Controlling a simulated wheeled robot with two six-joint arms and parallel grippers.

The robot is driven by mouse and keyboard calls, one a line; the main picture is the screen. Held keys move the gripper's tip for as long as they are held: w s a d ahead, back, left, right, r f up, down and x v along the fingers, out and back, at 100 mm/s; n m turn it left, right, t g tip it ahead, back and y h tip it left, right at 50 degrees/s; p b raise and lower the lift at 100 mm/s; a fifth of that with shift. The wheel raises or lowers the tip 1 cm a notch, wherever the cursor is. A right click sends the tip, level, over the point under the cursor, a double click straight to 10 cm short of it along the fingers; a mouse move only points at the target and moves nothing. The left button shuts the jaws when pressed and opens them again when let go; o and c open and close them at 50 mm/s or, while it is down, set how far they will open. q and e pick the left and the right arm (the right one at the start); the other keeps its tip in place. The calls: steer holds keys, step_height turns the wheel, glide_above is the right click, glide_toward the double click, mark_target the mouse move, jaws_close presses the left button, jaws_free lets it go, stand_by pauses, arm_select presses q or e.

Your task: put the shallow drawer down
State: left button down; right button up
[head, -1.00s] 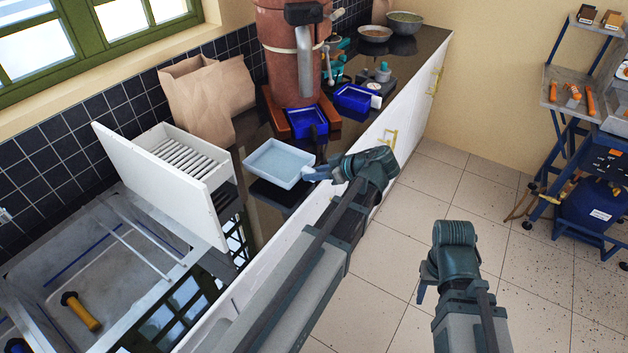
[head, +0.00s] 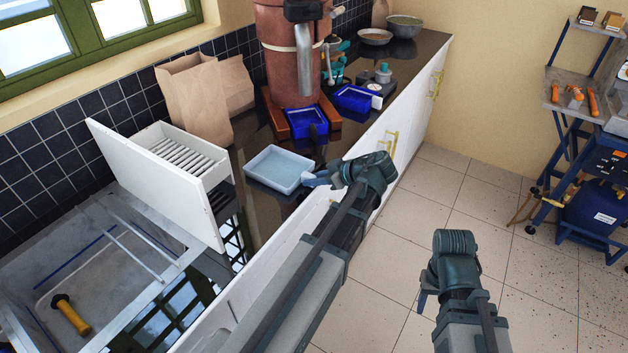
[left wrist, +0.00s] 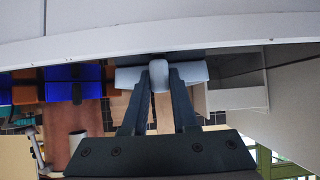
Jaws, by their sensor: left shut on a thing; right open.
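The shallow drawer (head: 279,167) is a pale blue open tray, level and empty, over the dark counter between the white slatted box and the copper-coloured machine. My left gripper (head: 318,179) is shut on its near right end, on the counter's front side. In the left wrist view the fingers (left wrist: 160,82) are closed on the drawer's pale grip (left wrist: 159,76). I cannot tell whether its underside touches the counter. My right gripper (head: 422,297) is open and empty, low over the floor, apart from everything.
The white slatted box (head: 184,160) with a tall front panel stands left of the drawer. Blue trays (head: 307,123) sit behind it by the machine (head: 294,60). A paper bag (head: 207,100) is at the wall; a sink holding a yellow-handled tool (head: 71,315) is front left.

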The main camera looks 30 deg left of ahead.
arm_select(q)
steer(key=c, duration=0.7)
jaws_free()
steer(key=shift+d+r+p, duration=0.1)
steer(key=shift+r+p, duration=0.15)
steer(key=shift+p, duration=0.1)
steer(key=w+p+v, duration=0.1)
steer(key=p+v, duration=0.5)
steer(key=v, duration=0.4)
steer(key=shift+s+d+f+m+g+h, duration=0.15)
steer(key=shift+s+d+f+m+h, duration=1.4)
steer(key=shift+s+d+m, duration=1.55)
steer(key=shift+s+d+f+m+g+h, duration=0.2)
steer(key=shift+s+d+f+m+h, duration=1.4)
steer(key=shift+s+d+m, duration=1.45)
steer(key=shift+s+d+f+m+g+h, duration=0.15)
steer(key=shift+s+d+f+m+h, duration=1.5)
steer(key=shift+d+m, duration=2.25)
steer(key=shift+s+a+r+m, duration=0.4)
steer(key=shift+s+a+m, duration=0.05)
steer(key=shift+s, duration=0.1)
